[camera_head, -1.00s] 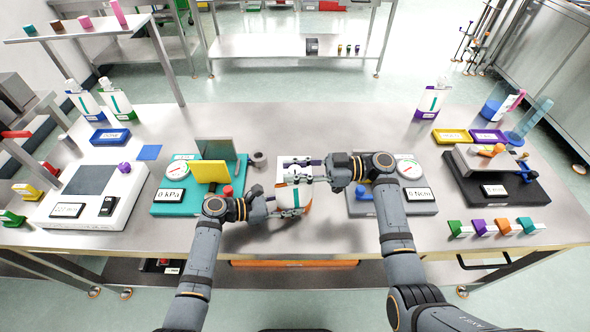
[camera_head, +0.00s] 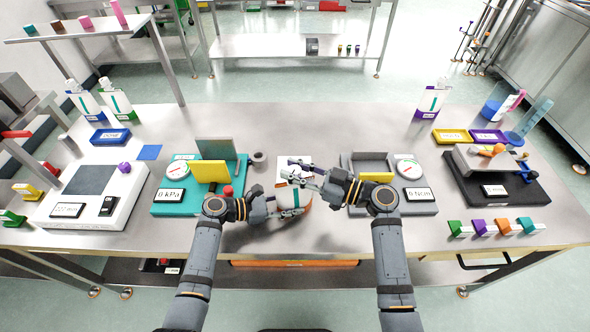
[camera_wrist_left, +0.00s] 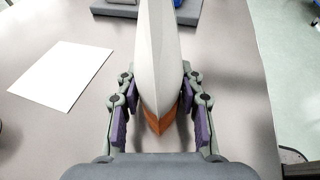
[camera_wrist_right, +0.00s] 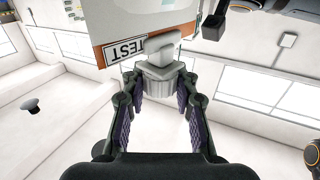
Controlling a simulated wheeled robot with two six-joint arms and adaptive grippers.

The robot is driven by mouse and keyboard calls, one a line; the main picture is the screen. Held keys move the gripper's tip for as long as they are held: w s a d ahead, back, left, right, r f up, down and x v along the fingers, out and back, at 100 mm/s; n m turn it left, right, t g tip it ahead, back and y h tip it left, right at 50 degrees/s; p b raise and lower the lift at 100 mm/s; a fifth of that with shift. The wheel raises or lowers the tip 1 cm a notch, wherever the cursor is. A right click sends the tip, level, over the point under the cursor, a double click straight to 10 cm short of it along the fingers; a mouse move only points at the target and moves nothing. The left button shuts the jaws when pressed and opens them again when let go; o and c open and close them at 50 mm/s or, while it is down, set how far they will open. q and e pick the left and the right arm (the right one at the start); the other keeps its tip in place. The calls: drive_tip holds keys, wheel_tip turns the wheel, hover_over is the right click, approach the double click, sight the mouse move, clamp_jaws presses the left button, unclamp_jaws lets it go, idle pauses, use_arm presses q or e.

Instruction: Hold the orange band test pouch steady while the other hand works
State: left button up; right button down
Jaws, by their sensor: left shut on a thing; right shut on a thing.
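The orange band test pouch (camera_head: 294,199) stands near the front middle of the bench, partly hidden by both grippers. My left gripper (camera_head: 297,212) is shut on it. In the left wrist view, the pale pouch (camera_wrist_left: 160,60) rises between the purple finger pads, with its orange band low down. My right gripper (camera_head: 290,172) is at the pouch's top. In the right wrist view, its fingers are shut around the ribbed grey cap (camera_wrist_right: 157,86) on the spout. The pouch (camera_wrist_right: 115,20) shows there with an orange band and a TEST label.
A white sheet (camera_head: 291,161) lies behind the pouch. A teal kPa device (camera_head: 172,208) with a yellow plate stands left. A grey gauge device (camera_head: 420,208) stands right, near my right arm. Small coloured blocks (camera_head: 505,228) line the front right. The back middle is clear.

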drive_tip(key=shift+m+t+h, duration=0.4)
drive_tip(key=shift+m+t, duration=0.1)
drive_tip(key=shift+t, duration=0.2)
drive_tip(key=c, duration=1)
unclamp_jaws()
drive_tip(key=v, duration=1.2)
use_arm(q)
drive_tip(key=o, duration=0.9)
drive_tip(key=shift+o, duration=0.2)
